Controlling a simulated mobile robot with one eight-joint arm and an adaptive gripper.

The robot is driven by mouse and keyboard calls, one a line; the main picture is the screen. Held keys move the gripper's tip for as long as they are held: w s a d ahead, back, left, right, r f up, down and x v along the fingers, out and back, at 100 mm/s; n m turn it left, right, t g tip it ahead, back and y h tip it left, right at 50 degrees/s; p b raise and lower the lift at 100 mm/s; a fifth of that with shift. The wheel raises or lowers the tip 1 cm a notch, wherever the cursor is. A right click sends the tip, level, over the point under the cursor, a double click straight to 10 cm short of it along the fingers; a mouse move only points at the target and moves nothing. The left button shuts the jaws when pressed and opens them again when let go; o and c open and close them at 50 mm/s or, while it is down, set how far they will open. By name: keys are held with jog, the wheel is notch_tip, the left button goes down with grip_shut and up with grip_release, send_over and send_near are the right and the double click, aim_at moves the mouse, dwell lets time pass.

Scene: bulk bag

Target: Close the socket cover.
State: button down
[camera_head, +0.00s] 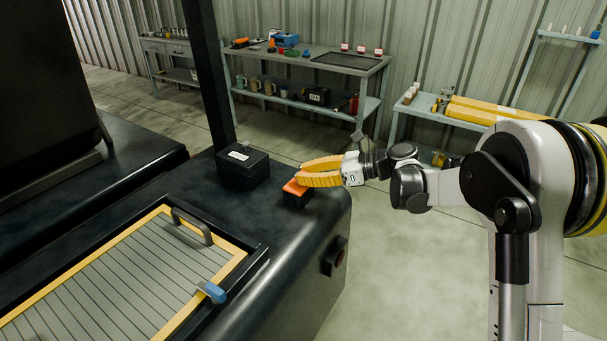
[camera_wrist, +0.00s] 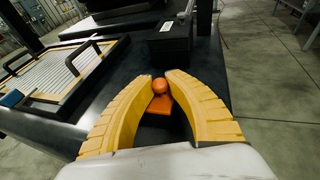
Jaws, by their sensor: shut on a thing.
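A small black box with an orange top, which looks like the socket cover (camera_head: 293,188), sits on the dark machine top near its right edge. In the wrist view, an orange rounded knob (camera_wrist: 160,86) shows between my fingertips, with a flat orange part (camera_wrist: 154,106) just below it. My gripper (camera_head: 302,172) reaches in from the right with its yellow fingers over the orange top. In the wrist view, the fingers (camera_wrist: 160,80) close around the knob from both sides. The fingers partly hide the cover, so how far it stands open cannot be told.
A black box with a white label (camera_head: 242,167) stands left of the cover, next to a dark post (camera_head: 209,70). A yellow-framed slatted panel (camera_head: 120,275) with a handle and blue latch (camera_head: 212,291) lies at front left.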

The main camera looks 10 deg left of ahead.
dwell(0.3)
jog(key=c, duration=1.3)
grip_release()
jog(key=shift+c, duration=0.2)
jog(key=v, duration=1.2)
jog(key=shift+s, duration=0.1)
